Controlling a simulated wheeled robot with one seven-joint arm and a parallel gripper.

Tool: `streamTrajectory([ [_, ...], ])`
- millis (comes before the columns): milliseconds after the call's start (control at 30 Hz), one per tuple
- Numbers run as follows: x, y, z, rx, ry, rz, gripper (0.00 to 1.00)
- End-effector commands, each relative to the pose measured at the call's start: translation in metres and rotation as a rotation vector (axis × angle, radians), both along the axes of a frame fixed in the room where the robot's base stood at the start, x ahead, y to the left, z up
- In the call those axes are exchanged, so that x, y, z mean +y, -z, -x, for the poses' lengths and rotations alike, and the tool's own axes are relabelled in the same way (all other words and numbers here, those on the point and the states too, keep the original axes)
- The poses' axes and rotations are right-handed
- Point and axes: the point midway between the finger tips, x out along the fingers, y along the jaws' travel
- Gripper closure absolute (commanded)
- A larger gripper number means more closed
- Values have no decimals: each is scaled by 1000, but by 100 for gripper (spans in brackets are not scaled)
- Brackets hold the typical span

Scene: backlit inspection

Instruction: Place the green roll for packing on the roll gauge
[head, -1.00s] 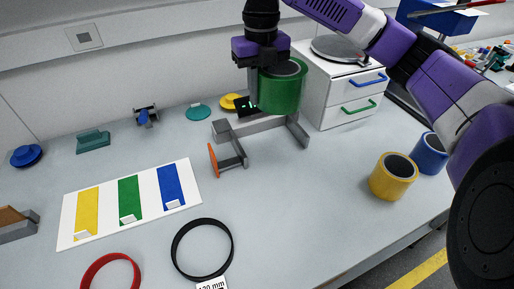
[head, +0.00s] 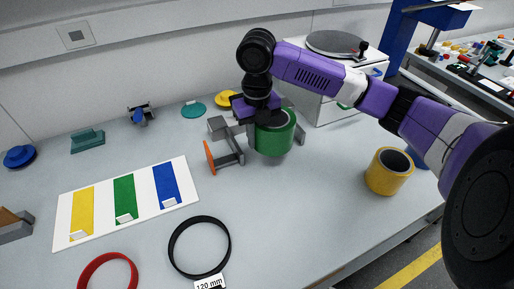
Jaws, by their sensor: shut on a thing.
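My gripper (head: 262,116) is shut on the green roll (head: 274,138) at its upper left rim, holding it upright. The roll is a thick green ring with a dark hollow core. What looks like the roll gauge is a grey frame (head: 229,146) with an orange end plate (head: 209,157). The roll hangs at the frame's right part, in front of its back bar and between its two side arms as seen. The roll and gripper hide much of the frame. I cannot tell whether the roll touches the frame or the table.
A yellow roll (head: 388,172) stands at the right, with a blue roll mostly hidden behind my arm. A white board with coloured strips (head: 147,205), a black ring (head: 172,243) and a red ring (head: 84,272) lie in front. A white drawer unit (head: 325,105) stands behind.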

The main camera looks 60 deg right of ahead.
Motion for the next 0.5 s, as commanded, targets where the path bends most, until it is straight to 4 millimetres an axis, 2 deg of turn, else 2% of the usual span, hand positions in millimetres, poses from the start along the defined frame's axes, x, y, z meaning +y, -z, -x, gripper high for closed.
streamTrajectory([
  [167,-1,8,0,-1,1,2,100],
  [400,0,38,0,1,0,1,100],
  [500,-1,44,0,-2,0,3,100],
])
